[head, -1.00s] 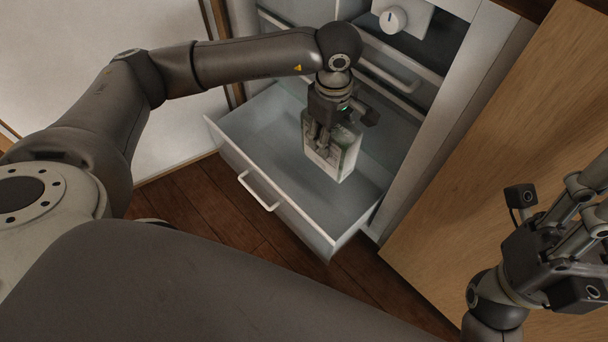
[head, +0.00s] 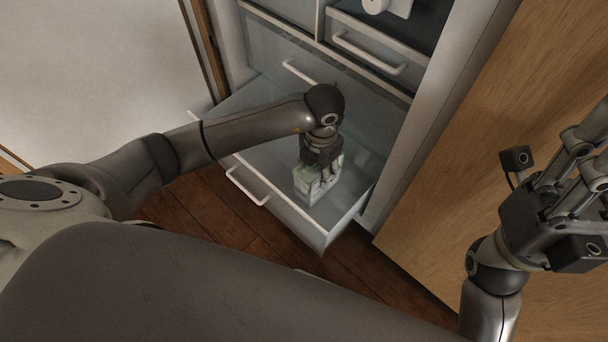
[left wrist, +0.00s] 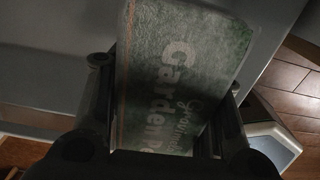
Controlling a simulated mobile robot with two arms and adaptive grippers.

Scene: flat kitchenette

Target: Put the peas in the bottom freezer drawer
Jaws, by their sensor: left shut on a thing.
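The peas are a green and white box (head: 304,190) with "Garden" lettering. The box also fills the middle of the left wrist view (left wrist: 180,75). My left gripper (head: 318,178) points down and is shut on the box, with a finger on either side of it. The box is inside the pulled-out bottom freezer drawer (head: 262,160), low over its floor; I cannot tell whether it touches the floor. My right gripper (head: 585,165) is at the right edge, away from the drawer, its fingertips cut off by the frame.
Closed drawers with white handles (head: 368,55) are above the open drawer. The open drawer's front has a white handle (head: 246,188). A wooden panel (head: 450,160) stands to the right. Dark wooden floor (head: 215,220) lies in front.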

